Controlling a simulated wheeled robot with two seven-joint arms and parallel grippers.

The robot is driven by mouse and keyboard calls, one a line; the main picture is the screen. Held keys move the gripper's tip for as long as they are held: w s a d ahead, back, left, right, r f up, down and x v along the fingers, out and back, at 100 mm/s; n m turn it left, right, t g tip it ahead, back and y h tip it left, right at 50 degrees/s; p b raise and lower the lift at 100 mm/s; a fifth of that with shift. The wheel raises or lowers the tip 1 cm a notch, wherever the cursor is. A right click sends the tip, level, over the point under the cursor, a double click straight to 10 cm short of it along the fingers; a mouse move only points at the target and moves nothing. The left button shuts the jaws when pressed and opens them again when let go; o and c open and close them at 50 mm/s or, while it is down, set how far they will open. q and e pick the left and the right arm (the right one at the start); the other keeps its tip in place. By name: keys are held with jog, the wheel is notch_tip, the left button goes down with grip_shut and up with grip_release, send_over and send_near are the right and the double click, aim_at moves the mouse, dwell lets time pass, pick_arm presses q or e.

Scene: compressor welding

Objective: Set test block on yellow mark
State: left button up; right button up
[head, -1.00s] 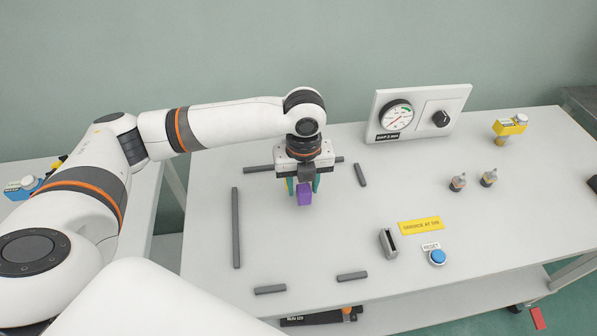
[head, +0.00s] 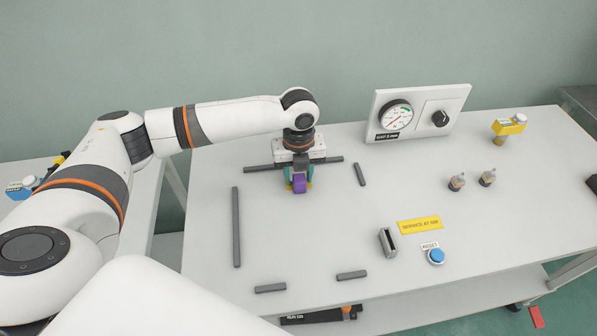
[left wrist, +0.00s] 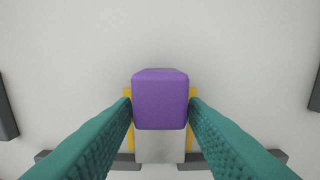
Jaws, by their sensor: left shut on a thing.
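The test block is purple on top with a light grey metal part below it. It shows in the head view (head: 299,184) and in the left wrist view (left wrist: 160,98). My left gripper (head: 299,183) is shut on it, with a teal finger on each side (left wrist: 160,115). The yellow mark (left wrist: 128,98) shows at both sides of the block, under and behind the fingers. Much of the mark is hidden by block and fingers. Whether the block touches the table cannot be told. My right gripper is not in view.
Dark grey bars (head: 236,227) lie around the mark area, one just behind the block (head: 262,168). To the right are a grey slotted holder (head: 388,242), a blue reset button (head: 436,256) and a gauge panel (head: 417,113).

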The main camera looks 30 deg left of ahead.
pick_arm(q)
jog(key=o, duration=1.1)
jog(key=shift+f, duration=0.1)
notch_tip(320, 180, up, 12)
jog(key=shift+r, duration=0.2)
